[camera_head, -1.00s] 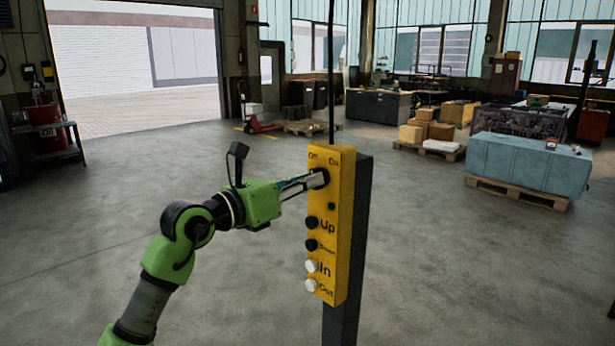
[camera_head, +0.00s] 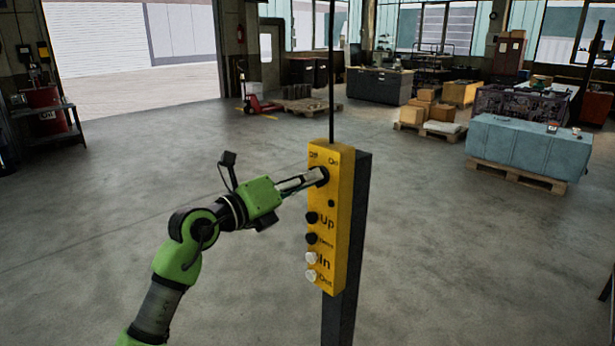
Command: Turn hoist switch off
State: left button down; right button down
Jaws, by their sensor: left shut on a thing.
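The yellow hoist control box (camera_head: 341,225) hangs upright in the middle of the head view, in front of a dark post (camera_head: 350,290). Its top carries the Off and On labels, with the dark hoist switch (camera_head: 323,174) below them. Under it are the Up, Down, In and Out buttons. My left gripper (camera_head: 312,178) reaches in from the left and is shut on the hoist switch. Its fingertips partly cover the switch, so I cannot tell which way it points. My right gripper is out of view.
A black cable (camera_head: 331,80) rises from the box. The grey floor (camera_head: 120,220) around the post is clear. Behind, at the right, stand a blue crate (camera_head: 525,148) on a pallet and several cardboard boxes (camera_head: 425,105). A red pallet truck (camera_head: 258,105) stands at the back.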

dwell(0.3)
pick_arm(q)
jog(key=c, duration=2.1)
grip_release()
jog(key=v, duration=1.2)
